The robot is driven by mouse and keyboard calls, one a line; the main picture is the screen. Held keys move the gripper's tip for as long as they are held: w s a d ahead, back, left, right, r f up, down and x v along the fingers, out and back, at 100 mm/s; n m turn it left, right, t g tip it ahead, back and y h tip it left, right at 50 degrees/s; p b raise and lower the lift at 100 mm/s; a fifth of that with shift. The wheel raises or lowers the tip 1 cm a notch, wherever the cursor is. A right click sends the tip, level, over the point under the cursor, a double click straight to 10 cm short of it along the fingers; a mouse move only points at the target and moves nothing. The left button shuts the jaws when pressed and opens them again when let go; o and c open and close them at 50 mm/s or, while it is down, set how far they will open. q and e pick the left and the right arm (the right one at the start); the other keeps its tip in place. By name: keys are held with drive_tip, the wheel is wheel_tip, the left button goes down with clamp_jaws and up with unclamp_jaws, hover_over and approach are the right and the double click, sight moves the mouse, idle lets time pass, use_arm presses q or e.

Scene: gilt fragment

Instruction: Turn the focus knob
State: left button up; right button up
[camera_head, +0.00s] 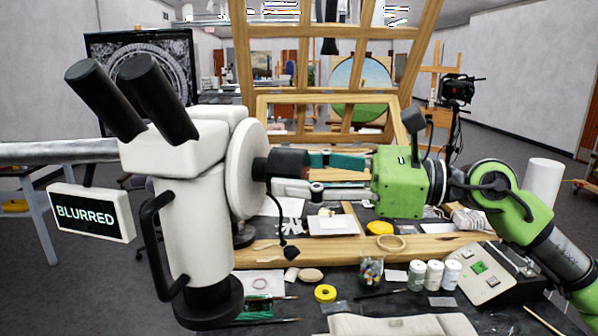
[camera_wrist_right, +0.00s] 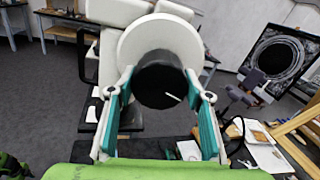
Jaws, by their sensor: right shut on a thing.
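The white microscope (camera_head: 195,230) stands at the left in the head view, with two black eyepieces (camera_head: 130,95) at its top. Its focus knob (camera_head: 285,165) is a black cylinder on a white round disc (camera_head: 247,170), facing right. The knob also shows end-on in the right wrist view (camera_wrist_right: 160,82), with a white mark on its face. My right gripper (camera_head: 312,160) reaches in from the right, its teal-padded fingers on either side of the knob and shut on it. A sign (camera_head: 92,212) beside the microscope reads BLURRED. My left gripper is not in view.
A monitor (camera_head: 180,65) behind the microscope shows a round grey pattern. A wooden easel frame (camera_head: 330,105) stands behind the bench. Small jars (camera_head: 434,274), a yellow tape roll (camera_head: 325,293) and a grey device (camera_head: 487,275) lie on the bench below my right arm.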

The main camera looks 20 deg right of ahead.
sight(306, 175)
drive_tip(key=shift+m, duration=0.3)
drive_tip(key=shift+m+p, duration=0.75)
drive_tip(key=shift+m, duration=1.75)
drive_tip(key=o, duration=1.1)
drive_tip(key=shift+s+d+f+m, duration=0.1)
drive_tip(key=shift+s+d, duration=0.15)
drive_tip(key=shift+d, duration=0.2)
drive_tip(key=shift+s+d+m, duration=0.1)
drive_tip(key=shift+s+d, duration=0.1)
drive_tip(key=shift+d, duration=0.25)
drive_tip(key=shift+s+d+f+m, duration=0.1)
drive_tip(key=shift+s+d, duration=0.15)
drive_tip(key=shift+d, duration=0.2)
drive_tip(key=v, duration=0.9)
